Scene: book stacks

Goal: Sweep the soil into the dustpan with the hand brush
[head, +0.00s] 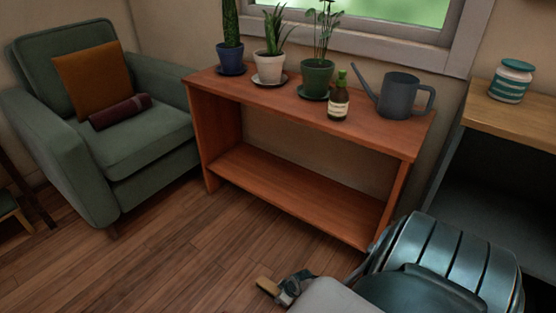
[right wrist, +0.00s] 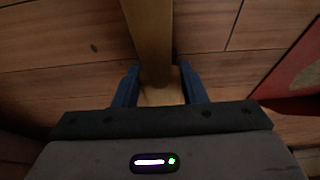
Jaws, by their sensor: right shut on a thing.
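My right gripper (head: 284,288) is low over the wood floor at the bottom of the head view. It is shut on a light wooden piece (head: 267,286), which looks like the handle of the hand brush. In the right wrist view the blue fingers (right wrist: 158,87) stand on either side of this wooden bar (right wrist: 150,35), which runs up out of the picture. No bristles show. I see no soil, and no dustpan that I can make out for sure. My left gripper is out of view.
A red flat thing (right wrist: 290,68) lies at the right of the wrist view; I cannot tell what it is. An orange-brown shelf table (head: 300,195) with plants, a bottle and a watering can (head: 400,95) stands ahead. A green armchair (head: 140,135) is at left. Floor (head: 170,255) is clear.

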